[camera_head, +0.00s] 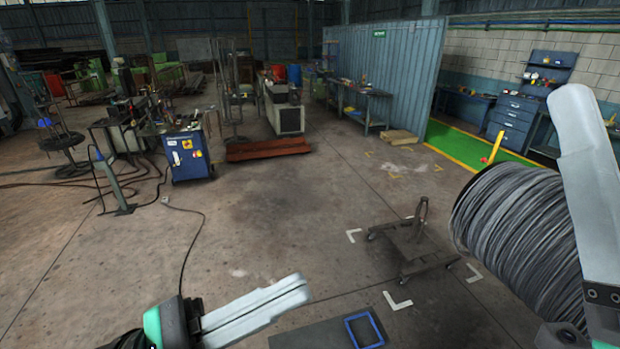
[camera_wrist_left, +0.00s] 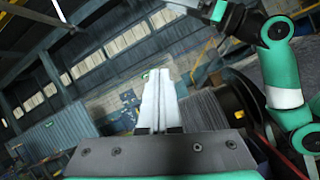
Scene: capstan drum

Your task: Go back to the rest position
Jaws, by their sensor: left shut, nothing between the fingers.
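My left gripper (camera_head: 300,287) is in the lower middle of the head view, its pale fingers pressed together and empty. They point up and right over the floor. In the left wrist view its fingers (camera_wrist_left: 157,75) stand upright side by side, with nothing between them. The drum (camera_head: 525,240), wound with dark grey cable, is at the right of the head view, apart from the left gripper. My right gripper (camera_head: 572,95) shows as a large pale finger in front of the drum's right side; its opening cannot be judged. The drum (camera_wrist_left: 205,108) is partly hidden in the wrist view.
A low wheeled stand (camera_head: 412,250) is on the floor between white corner marks. A blue frame (camera_head: 347,325) lies on a dark surface (camera_head: 310,338) at the bottom. A blue cabinet (camera_head: 187,157) and benches stand farther back. The middle floor is clear.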

